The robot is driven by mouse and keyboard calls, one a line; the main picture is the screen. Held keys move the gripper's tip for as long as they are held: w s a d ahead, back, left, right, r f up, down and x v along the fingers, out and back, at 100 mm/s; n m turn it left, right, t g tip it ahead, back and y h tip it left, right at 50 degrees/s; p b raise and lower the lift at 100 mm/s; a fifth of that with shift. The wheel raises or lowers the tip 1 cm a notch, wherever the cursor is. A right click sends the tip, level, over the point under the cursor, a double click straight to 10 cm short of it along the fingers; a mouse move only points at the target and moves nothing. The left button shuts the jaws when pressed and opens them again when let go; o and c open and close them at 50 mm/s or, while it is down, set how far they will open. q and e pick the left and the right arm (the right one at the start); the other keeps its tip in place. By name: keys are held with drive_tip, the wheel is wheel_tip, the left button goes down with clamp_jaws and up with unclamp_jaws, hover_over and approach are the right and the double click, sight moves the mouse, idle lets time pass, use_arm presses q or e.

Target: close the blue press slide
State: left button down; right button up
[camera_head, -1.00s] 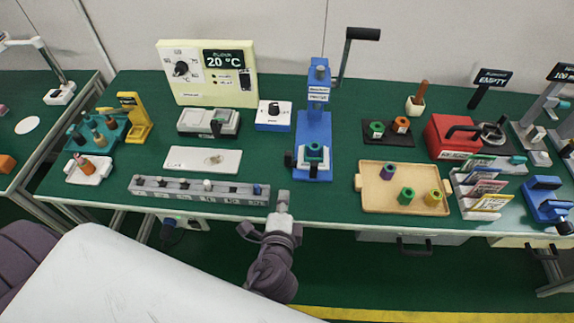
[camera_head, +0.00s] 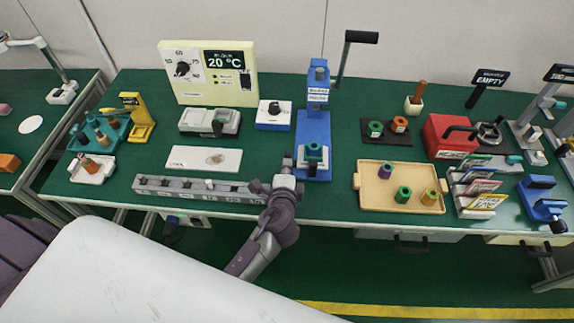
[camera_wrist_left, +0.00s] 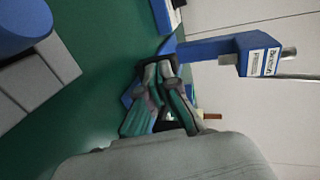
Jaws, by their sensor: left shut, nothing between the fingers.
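The blue press (camera_head: 313,128) stands upright at the middle of the bench, with a black lever rising at its upper right. My right gripper is not in view.
A grey slotted rail (camera_head: 190,188) lies left of my gripper along the front edge. A tan tray (camera_head: 372,200) with several coloured pieces lies to the right. A white-and-blue dial box (camera_head: 273,116) stands behind left. Green bench top is clear between press and tray.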

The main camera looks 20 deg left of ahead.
use_arm(q)
drive_tip(key=shift+w, duration=0.1)
drive_tip(key=w+a, duration=0.1)
drive_tip(key=w, duration=0.2)
drive_tip(key=w+a, duration=0.1)
drive_tip(key=w, duration=0.2)
drive_tip(key=w+a+b, duration=0.1)
drive_tip(key=w, duration=0.3)
drive_tip(key=shift+w, duration=0.1)
drive_tip(key=shift+w+a, duration=0.1)
drive_tip(key=shift+w, duration=0.15)
drive_tip(key=shift+r, duration=0.25)
